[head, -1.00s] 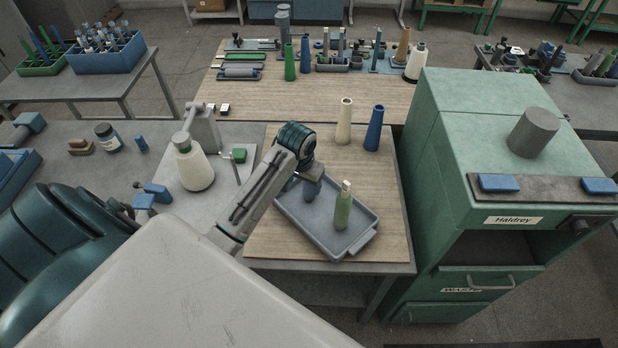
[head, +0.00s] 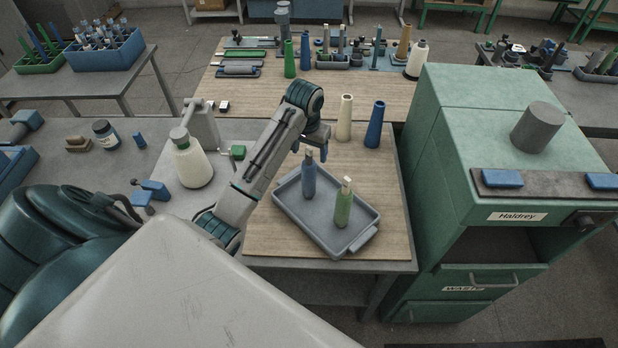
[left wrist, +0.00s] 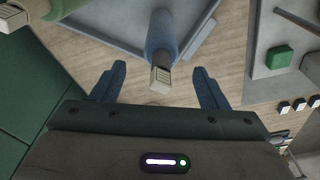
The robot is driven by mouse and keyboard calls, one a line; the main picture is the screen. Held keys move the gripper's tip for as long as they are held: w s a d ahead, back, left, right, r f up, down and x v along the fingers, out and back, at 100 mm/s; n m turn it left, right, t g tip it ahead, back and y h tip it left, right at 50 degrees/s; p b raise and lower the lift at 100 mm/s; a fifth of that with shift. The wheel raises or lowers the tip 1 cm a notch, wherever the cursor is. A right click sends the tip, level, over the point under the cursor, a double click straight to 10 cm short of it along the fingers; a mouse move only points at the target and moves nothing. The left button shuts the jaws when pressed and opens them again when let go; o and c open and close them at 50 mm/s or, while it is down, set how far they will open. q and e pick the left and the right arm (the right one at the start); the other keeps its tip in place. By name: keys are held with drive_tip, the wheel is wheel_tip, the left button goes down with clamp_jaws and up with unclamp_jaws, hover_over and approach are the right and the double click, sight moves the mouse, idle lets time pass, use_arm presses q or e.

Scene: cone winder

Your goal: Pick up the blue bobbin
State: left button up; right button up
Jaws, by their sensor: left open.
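The blue bobbin (head: 309,180) stands upright in the grey tray (head: 352,243), behind and left of a green bobbin (head: 343,207). My left gripper (head: 311,152) is open and empty, with its fingers at the height of the blue bobbin's top in the head view. In the left wrist view my left gripper (left wrist: 160,70) has its two blue fingers apart, and the blue bobbin (left wrist: 160,36) points its pale tip into the space between them. I cannot tell whether the tip is between the fingers or just beyond them. My right gripper is not in view.
A cream cone (head: 344,118) and a dark blue cone (head: 375,125) stand behind the tray on the wooden table. A green cabinet (head: 440,150) rises close on the right.

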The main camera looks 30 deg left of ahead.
sight(308, 155)
use_arm(q)
wheel_tip(308, 155, down, 3)
drive_tip(key=shift+f+p, duration=0.1)
drive_tip(key=shift+p, duration=0.9)
drive_tip(key=shift+w+f, duration=0.15)
drive_tip(key=shift+f, duration=0.5)
drive_tip(key=c, duration=0.9)
drive_tip(key=shift+a, duration=0.1)
drive_tip(key=shift+c, duration=0.2)
drive_tip(key=shift+r, duration=0.1)
